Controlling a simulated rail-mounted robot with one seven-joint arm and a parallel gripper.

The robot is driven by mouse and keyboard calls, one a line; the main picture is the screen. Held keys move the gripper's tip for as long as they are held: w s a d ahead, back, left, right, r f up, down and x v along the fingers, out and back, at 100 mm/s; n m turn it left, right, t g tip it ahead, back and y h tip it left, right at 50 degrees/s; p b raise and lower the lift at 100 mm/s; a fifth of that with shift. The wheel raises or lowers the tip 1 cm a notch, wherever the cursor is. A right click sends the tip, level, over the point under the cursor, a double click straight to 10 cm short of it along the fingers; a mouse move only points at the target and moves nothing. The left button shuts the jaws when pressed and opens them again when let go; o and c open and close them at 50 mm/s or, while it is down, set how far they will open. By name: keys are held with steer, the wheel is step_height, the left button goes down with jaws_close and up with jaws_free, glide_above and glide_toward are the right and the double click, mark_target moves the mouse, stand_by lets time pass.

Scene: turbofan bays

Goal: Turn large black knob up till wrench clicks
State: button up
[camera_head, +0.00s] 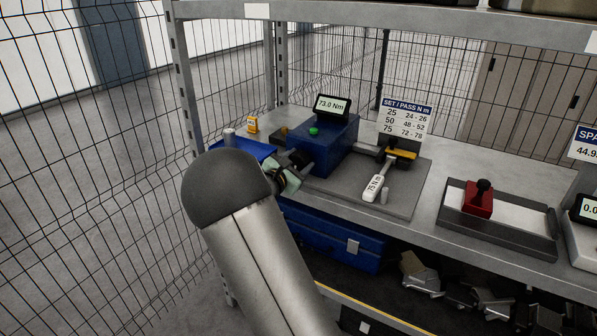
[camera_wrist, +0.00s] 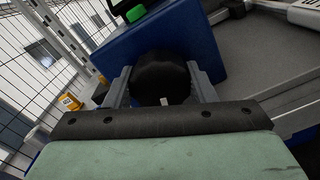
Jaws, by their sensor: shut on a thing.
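The large black knob (camera_wrist: 160,78) is on the near face of the blue tester box (camera_wrist: 190,40), with a small white mark at its lower edge. In the wrist view my gripper (camera_wrist: 162,84) is shut on the knob, one grey finger on each side. In the head view the box (camera_head: 318,146) stands on the shelf and its display (camera_head: 332,106) reads 73.0 Nm. My gripper (camera_head: 298,164) is at its left side there, and my arm hides most of the knob. The torque wrench (camera_head: 380,178) lies right of the box, its handle marked 75 N m.
A SET / PASS card (camera_head: 405,118) stands behind the wrench, listing 75 with 72 - 78. A green button (camera_head: 314,131) is on the box top. A red block with a black knob (camera_head: 479,198) sits in a tray at right. A shelf post (camera_head: 186,85) and wire mesh are at left.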

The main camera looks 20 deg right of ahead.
stand_by(0.4)
steer(key=o, duration=1)
steer(key=shift+a, duration=0.1)
steer(key=b+v, duration=0.2)
steer(key=v, duration=1.5)
steer(key=shift+a, duration=0.15)
steer(key=shift+s, duration=0.1)
